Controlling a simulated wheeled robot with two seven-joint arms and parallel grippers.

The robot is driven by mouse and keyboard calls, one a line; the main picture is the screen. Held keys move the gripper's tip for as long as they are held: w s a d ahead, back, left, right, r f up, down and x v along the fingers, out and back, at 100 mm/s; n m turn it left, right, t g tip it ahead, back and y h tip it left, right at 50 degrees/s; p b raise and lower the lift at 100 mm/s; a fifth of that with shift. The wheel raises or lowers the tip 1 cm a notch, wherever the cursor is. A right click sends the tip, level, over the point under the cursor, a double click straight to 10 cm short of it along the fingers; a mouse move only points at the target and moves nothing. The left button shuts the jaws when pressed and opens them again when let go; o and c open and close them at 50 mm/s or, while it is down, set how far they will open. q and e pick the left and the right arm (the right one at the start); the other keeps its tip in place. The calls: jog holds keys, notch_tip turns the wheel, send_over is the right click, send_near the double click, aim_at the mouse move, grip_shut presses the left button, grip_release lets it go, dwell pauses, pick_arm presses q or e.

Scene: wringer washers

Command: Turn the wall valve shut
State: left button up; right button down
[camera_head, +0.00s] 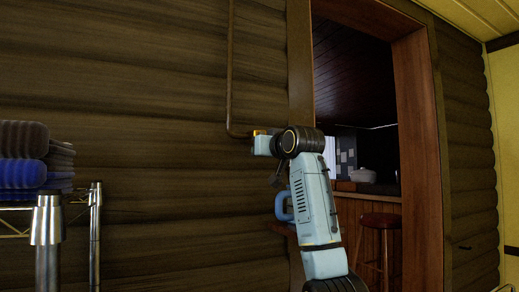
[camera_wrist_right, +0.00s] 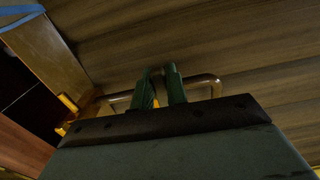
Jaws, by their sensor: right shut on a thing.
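The wall valve is mostly hidden by my right wrist and gripper. A small yellow part (camera_head: 260,132) shows at the lower end of the pipe (camera_head: 229,80) in the head view. In the right wrist view, the green fingers of my right gripper (camera_wrist_right: 160,78) are close together at the pipe (camera_wrist_right: 207,80). A bit of yellow (camera_wrist_right: 156,101) shows between them, and they are shut on the valve handle. The handle's angle cannot be told. My left gripper is in neither view.
A wire shelf rack (camera_head: 95,235) with folded towels (camera_head: 22,155) stands at the left. A wood-framed doorway (camera_head: 417,140) opens right of my arm, with a red stool (camera_head: 381,221) beyond. The log wall (camera_head: 140,100) is clear between rack and pipe.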

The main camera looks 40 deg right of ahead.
jog(key=shift+d+r, duration=0.1)
dwell(0.5)
jog(key=c, duration=1.4)
grip_release()
jog(key=b+v, duration=0.5)
jog(key=v, duration=0.8)
jog(key=shift+s, duration=0.25)
jog(key=shift+w, duration=0.1)
